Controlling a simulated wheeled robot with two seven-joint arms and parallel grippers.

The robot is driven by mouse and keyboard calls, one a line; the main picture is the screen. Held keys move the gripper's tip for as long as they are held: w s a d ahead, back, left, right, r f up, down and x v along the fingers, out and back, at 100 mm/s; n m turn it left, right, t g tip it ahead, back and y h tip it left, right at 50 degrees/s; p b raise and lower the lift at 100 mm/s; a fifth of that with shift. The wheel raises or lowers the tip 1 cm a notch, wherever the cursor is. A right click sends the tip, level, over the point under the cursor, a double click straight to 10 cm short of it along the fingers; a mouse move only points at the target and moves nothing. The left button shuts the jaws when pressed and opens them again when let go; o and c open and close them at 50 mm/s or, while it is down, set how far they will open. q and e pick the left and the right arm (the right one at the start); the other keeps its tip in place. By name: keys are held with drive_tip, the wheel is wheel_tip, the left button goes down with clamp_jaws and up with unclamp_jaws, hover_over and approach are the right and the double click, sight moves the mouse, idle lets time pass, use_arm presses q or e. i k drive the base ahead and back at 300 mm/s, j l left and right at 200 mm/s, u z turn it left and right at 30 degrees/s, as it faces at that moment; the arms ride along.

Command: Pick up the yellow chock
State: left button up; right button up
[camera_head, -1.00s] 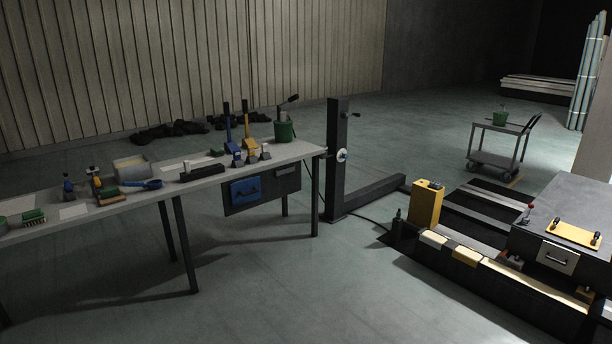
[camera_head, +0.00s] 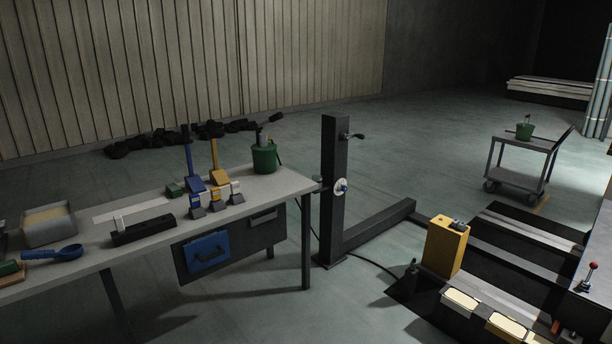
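A yellow chock with a tall upright yellow handle (camera_head: 217,178) stands on the workbench (camera_head: 285,184), towards its right end. A blue chock with a similar tall handle (camera_head: 194,184) stands just left of it. In front are several small grey blocks with coloured bands: a blue-banded one (camera_head: 196,208), a yellow-banded one (camera_head: 215,202) and a white-banded one (camera_head: 236,195). The yellow chock's lower front is close behind these blocks. Neither of my grippers is in view.
A green bucket (camera_head: 264,158) stands at the bench's right end. A dark rack (camera_head: 130,234), tray (camera_head: 48,224) and blue scoop (camera_head: 55,254) lie further left. A dark post (camera_head: 334,190) rises beside the bench's right end. A yellow box (camera_head: 445,246) stands right.

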sight(217, 175)
drive_tip(key=i+u, duration=0.15)
drive_tip(key=i, duration=0.3)
drive_tip(key=i+l+u, duration=0.1)
drive_tip(key=i, duration=0.35)
drive_tip(key=i+l+u, duration=0.15)
drive_tip(key=i, duration=0.3)
drive_tip(key=i+l+u, duration=0.1)
drive_tip(key=i, duration=0.3)
drive_tip(key=i+l+u, duration=0.15)
drive_tip(key=i, duration=0.3)
drive_tip(key=l, duration=0.1)
